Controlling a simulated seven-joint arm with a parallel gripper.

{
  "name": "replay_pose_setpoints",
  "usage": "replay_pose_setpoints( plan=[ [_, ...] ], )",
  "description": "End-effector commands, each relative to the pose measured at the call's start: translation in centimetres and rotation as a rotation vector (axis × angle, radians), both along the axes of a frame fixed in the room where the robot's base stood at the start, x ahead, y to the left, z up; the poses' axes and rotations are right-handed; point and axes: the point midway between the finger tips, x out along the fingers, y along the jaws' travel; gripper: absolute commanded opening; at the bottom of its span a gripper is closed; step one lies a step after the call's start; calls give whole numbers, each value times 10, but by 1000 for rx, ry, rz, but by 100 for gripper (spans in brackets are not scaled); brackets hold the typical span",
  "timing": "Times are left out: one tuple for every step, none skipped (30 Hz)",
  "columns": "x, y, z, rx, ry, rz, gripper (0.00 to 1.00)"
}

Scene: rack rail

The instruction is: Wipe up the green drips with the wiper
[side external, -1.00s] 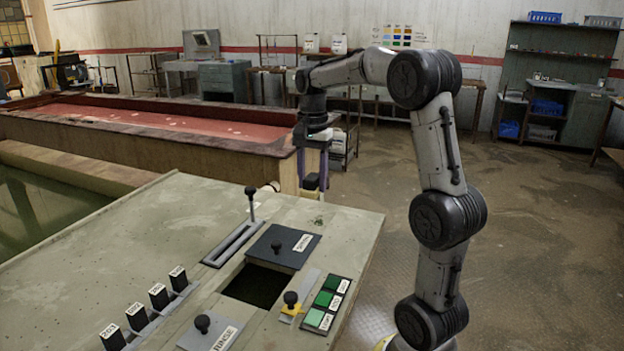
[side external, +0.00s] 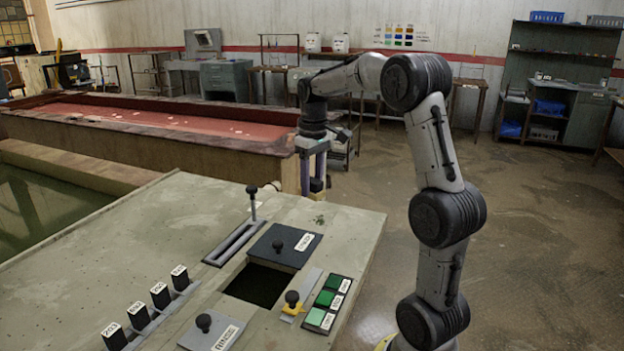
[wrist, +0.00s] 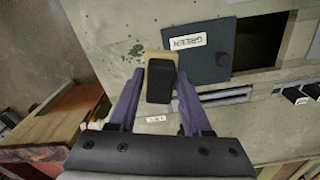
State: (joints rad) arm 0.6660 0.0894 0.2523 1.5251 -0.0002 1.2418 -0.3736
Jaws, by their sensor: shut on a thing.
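The wiper (wrist: 161,79), a black block with a tan edge, is held between the purple fingers of my gripper (wrist: 158,100). In the side view my gripper (side external: 315,184) points down near the far right corner of the grey-green bench top, with the dark wiper at its tips. The green drips (wrist: 134,54) are small dark-green specks on the bench top, just beyond the wiper and to its left in the wrist view. They show faintly in the side view (side external: 319,220). I cannot tell whether the wiper touches the bench; its underside is hidden.
A dark lid (side external: 285,245) with a knob, labelled GREEN in the wrist view, lies beside a square opening (side external: 257,285). A slotted lever (side external: 252,205) stands left of it. Green buttons (side external: 327,302) are at the front right. A long red-filled trough (side external: 150,120) runs behind.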

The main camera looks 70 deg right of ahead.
Motion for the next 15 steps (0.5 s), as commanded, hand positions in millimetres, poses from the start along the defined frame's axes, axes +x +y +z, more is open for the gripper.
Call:
replay_pose_setpoints(
  plan=[
    [0,-3,-3,-1,3,66,4],
    [1,-4,-5,-1,4,107,4],
    [1,-6,-7,-2,6,157,4],
    [1,-7,-9,-3,7,190,4],
    [1,-8,-11,-2,9,220,4],
    [1,-10,-13,-2,10,255,4],
    [1,-11,-15,-1,12,276,4],
    [0,-12,-17,0,14,294,4],
    [-1,-15,-21,4,19,309,4],
    [-2,-16,-24,10,23,307,4],
    [-2,-17,-26,13,25,302,4],
    [-3,-18,-28,16,28,299,4],
    [-4,-18,-29,17,29,297,4],
    [-4,-18,-30,17,30,295,4],
    [-4,-19,-32,17,30,294,4]
  ],
)
